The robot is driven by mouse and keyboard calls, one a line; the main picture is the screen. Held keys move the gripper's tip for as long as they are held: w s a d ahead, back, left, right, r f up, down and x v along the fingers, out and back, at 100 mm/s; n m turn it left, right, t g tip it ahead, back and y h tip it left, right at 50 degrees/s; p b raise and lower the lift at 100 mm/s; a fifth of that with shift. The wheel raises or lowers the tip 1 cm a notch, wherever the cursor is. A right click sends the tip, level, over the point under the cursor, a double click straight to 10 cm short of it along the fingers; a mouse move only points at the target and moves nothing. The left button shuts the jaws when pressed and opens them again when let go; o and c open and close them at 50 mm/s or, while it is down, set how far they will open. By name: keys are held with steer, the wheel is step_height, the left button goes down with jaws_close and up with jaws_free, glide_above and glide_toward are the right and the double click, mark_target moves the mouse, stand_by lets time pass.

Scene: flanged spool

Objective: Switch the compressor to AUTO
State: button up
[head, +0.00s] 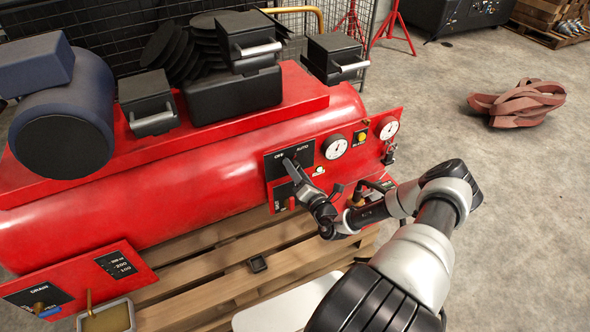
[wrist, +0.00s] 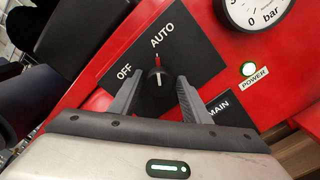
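The red compressor (head: 215,170) carries a black switch plate marked OFF and AUTO (head: 304,153); the plate (wrist: 195,50) also fills the middle of the wrist view. The black selector knob (wrist: 159,78) sits below these labels. Its white line and red mark point up the picture, toward AUTO rather than OFF. My gripper (wrist: 160,84) is open, with one finger on each side of the knob and visible gaps to it. In the head view my gripper (head: 294,172) is at the plate and hides the knob.
A pressure gauge (head: 335,147) and a second gauge (head: 388,128) are to the right. A MAIN plate (wrist: 225,110) lies close to my right finger. The wooden pallet (head: 215,275) is below.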

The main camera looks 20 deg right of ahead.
steer(key=shift+o, duration=0.3)
steer(key=s+p, duration=0.1)
steer(key=s, duration=1.6)
steer(key=shift+s+d, duration=0.2)
steer(key=shift+d, duration=0.1)
steer(key=shift+r, duration=0.1)
